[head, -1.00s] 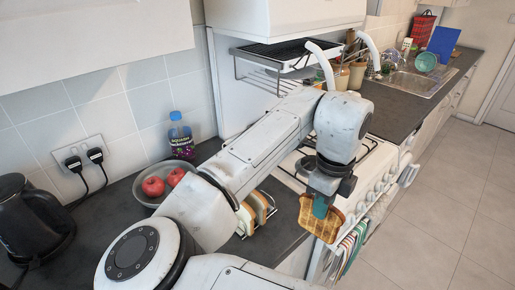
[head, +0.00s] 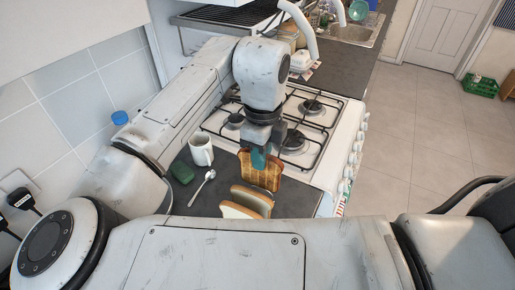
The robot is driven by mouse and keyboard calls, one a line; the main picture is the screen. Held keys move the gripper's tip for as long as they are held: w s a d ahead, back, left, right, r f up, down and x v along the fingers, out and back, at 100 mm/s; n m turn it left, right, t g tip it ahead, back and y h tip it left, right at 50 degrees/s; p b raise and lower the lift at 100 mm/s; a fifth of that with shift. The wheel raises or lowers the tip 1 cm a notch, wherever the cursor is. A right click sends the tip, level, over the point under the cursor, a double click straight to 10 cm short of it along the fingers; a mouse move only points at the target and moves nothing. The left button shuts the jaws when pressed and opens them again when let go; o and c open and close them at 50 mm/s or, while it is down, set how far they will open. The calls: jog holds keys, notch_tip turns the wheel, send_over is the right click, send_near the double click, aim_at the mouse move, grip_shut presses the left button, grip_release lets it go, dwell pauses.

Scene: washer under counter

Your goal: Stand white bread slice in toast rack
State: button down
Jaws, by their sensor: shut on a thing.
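My gripper (head: 260,158), with teal fingers, is shut on the top edge of a bread slice (head: 267,176). The slice has a golden, toasted-looking face and brown crust, and hangs roughly upright beside the hob's near edge. Below it in the picture, two more slices stand close together: a browner one (head: 254,196) and a paler one (head: 240,211). They stand where the toast rack was visible earlier; its wires are hard to make out now, and my arm hides their lower part. The held slice looks apart from them, slightly farther away.
A white mug (head: 201,150), a spoon (head: 203,186) and a dark green item (head: 181,173) lie on the dark counter left of the slices. The gas hob (head: 318,122) is behind and right. A blue bottle cap (head: 120,117) shows beyond my arm.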

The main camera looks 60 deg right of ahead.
aim_at(261, 185)
jog(key=shift+f+b, duration=2.45)
jog(key=shift+f, duration=0.9)
jog(key=c, duration=1)
grip_release()
jog(key=shift+r, duration=0.15)
jog(key=shift+r+p, duration=3.05)
jog(key=shift+r, duration=0.35)
